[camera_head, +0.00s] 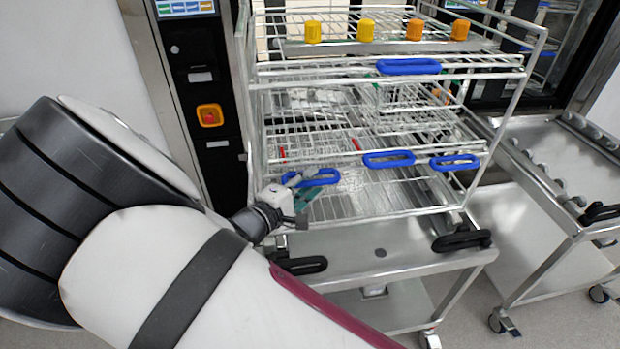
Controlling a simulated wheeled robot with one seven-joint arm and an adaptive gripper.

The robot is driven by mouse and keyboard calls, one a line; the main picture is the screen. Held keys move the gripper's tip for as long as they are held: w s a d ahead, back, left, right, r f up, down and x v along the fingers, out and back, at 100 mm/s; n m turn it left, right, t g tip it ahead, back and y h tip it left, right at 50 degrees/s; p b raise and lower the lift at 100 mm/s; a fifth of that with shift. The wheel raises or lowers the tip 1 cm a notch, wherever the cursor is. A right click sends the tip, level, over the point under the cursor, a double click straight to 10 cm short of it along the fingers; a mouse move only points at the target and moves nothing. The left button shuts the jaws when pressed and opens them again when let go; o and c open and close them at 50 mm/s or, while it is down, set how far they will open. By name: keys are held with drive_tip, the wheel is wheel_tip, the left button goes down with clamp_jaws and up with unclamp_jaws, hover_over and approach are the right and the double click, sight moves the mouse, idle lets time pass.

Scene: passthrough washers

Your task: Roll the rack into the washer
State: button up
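The wire rack (395,155) stands on the cart in front of the washer (200,100), its back part reaching toward the dark opening. It has several shelves with blue handles and yellow caps on top. My gripper (302,188) is at the rack's lower left front, at the lower left blue handle (322,178). The fingers overlap the handle's left end. Whether they are closed on it is too small to tell. The cart (400,257) carries the rack and has black handles at its front.
A second steel cart (560,170) stands at the right with rollers along its edge. An orange-framed red button (210,115) is on the washer's black panel. Open grey floor shows at the lower right. My arm covers the lower left.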

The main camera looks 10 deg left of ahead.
drive_tip(key=shift+w+d, duration=0.1)
drive_tip(key=shift+c, duration=0.3)
clamp_jaws()
